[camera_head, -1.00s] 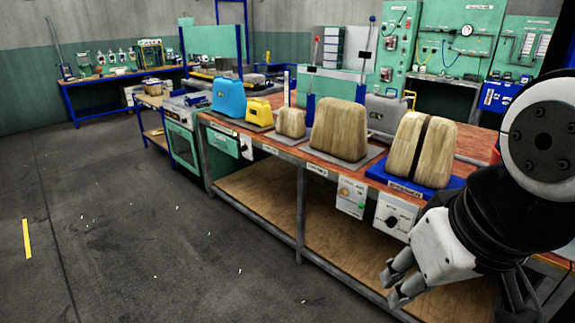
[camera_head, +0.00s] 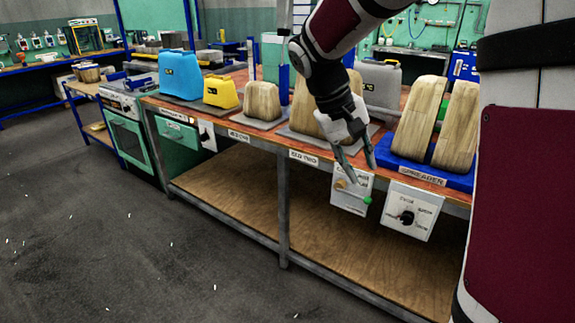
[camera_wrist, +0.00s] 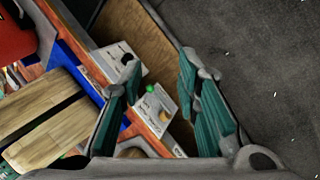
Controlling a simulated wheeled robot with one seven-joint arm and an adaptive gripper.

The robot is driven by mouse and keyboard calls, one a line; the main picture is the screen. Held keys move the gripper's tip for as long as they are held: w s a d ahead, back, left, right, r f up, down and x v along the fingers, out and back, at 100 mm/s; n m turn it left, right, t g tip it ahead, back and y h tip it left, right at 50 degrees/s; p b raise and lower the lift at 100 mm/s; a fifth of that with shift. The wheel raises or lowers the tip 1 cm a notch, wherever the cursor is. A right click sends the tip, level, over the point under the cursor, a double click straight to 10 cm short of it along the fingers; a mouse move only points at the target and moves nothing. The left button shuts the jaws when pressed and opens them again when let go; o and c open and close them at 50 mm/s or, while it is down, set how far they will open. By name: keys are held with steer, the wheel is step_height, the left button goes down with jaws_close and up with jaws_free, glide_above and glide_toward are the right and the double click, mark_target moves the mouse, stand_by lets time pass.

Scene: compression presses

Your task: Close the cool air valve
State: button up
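A small white control box (camera_head: 349,202) hangs on the bench's front edge, with an orange knob (camera_head: 341,184) and a green knob (camera_head: 367,200). Its lettering is too small to read, so I cannot tell which knob is the cool air valve. My gripper (camera_head: 358,176) is open and empty, pointing down at this box in the head view; contact cannot be told. In the wrist view, the green knob (camera_wrist: 150,89) and orange knob (camera_wrist: 163,116) show between the spread fingers.
A white box with a black dial (camera_head: 406,217) hangs to the right. Above it, the blue spreader base (camera_head: 425,176) bears two wooden blocks. More wooden blocks and blue and yellow cases (camera_head: 221,92) stand along the bench. The floor in front is clear.

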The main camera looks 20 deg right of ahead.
steer(key=w+d+f+g+h+b, duration=0.1)
steer(key=w+d+f+h+b, duration=0.2)
steer(key=w+f, duration=0.45)
steer(key=w+d+f+g+h+b, duration=0.1)
steer(key=w+f+h+b, duration=0.25)
steer(key=w+f, duration=0.4)
steer(key=n+t+h+b, duration=0.1)
steer(key=h+b, duration=0.4)
steer(key=b, duration=0.2)
glide_toward(355, 196)
steer(key=d, duration=0.3)
steer(key=d+f+b, duration=0.1)
steer(key=d, duration=0.2)
steer(key=d+b, duration=0.1)
steer(key=d, duration=0.3)
steer(key=shift+s+f, duration=0.4)
jaws_close()
